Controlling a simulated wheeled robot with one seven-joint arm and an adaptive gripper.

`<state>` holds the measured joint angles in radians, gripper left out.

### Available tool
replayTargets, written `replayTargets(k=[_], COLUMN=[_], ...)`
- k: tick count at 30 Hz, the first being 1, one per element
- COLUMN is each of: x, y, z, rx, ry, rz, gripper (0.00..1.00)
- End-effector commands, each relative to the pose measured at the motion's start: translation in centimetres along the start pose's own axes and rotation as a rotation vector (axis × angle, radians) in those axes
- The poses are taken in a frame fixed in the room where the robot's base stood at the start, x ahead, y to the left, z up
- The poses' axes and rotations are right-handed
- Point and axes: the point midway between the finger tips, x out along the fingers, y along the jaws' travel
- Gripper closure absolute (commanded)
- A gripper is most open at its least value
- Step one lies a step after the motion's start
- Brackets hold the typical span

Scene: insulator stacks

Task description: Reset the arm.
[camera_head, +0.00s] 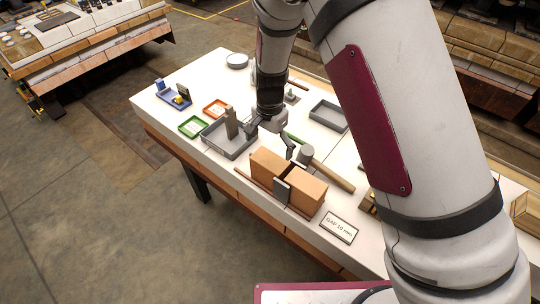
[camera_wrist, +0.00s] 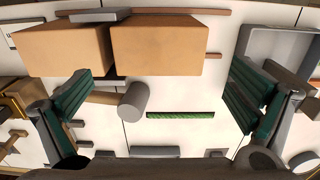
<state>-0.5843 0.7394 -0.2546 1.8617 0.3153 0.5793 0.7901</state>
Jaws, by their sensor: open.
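My gripper (camera_head: 270,141) hangs over the white table (camera_head: 165,110), its two fingers spread wide and nothing between them. In the wrist view the dark green finger pads (camera_wrist: 160,85) stand far apart at left and right. Two brown blocks (camera_head: 268,166) (camera_head: 306,190) stand side by side at the table's near edge, with a thin grey plate (camera_head: 282,190) at the gap in front. They also show at the top of the wrist view (camera_wrist: 157,46). A mallet (camera_head: 306,154) lies behind the blocks, close to the gripper.
A grey tray (camera_head: 216,142) with an upright grey piece (camera_head: 231,123) is left of my gripper. Another grey tray (camera_head: 328,116) lies right of it. Green (camera_head: 193,127), orange (camera_head: 216,107) and blue (camera_head: 174,99) trays are farther left. A "GAP 15 mm" sign (camera_head: 339,230) lies near the blocks.

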Motion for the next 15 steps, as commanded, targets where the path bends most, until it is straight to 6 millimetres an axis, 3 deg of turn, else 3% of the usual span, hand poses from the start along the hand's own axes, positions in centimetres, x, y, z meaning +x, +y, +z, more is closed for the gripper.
replayTargets(k=[4,13,15], x=[-1.7,-2.3,-3.2], y=[-0.1,-0.1,0.2], z=[0.0,0.0,-0.2], rx=[0.000,0.000,-0.005], ry=[0.001,0.001,0.000], rz=[-0.002,-0.001,-0.011], gripper=[0.00,0.00,0.00])
